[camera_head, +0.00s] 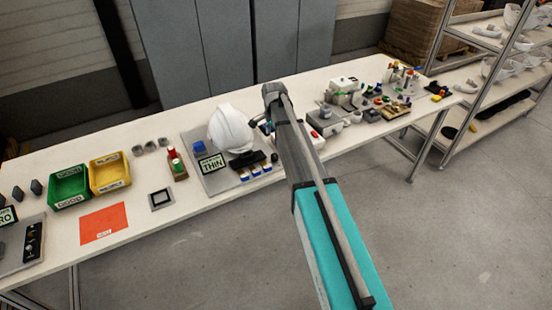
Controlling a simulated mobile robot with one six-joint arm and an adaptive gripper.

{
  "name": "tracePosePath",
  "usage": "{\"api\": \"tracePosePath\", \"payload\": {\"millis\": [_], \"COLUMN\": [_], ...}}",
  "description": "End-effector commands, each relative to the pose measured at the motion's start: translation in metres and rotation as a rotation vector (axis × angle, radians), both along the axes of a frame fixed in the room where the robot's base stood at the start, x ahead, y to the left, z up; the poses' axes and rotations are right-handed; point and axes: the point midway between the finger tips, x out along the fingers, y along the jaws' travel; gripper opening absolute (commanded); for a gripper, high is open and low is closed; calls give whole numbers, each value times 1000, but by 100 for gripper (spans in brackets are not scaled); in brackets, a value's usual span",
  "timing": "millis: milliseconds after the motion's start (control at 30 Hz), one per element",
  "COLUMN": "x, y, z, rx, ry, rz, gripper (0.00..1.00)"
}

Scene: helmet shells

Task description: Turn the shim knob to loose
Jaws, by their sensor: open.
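A white helmet shell (230,130) sits on a grey station plate (215,182) on the long table. A sign reading THIN (212,164) stands in front of the shell, and a black block (246,159) is beside the sign. I cannot clearly make out the shim knob; it may be too small or hidden behind my arm. My arm reaches over the table from the lower right. My gripper (257,123) shows small and dark just right of the shell. It is open, with nothing visible in it. I cannot tell whether it touches anything.
Green (69,187) and yellow (110,173) bins, an orange mat (103,223) and a red-and-green stack (176,164) lie left of the station. Several small devices crowd the table's right end. A shelf rack (487,70) stands at far right. The table's front left-centre is mostly clear.

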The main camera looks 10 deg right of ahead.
Motion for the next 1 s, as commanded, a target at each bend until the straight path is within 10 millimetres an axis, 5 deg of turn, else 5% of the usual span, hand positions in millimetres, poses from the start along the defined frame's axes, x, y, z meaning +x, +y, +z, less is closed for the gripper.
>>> {"api": "tracePosePath", "payload": {"millis": [1000], "x": [0], "y": [0], "z": [-84], "rx": [0], "ry": [0], "rz": [0], "gripper": [79]}}
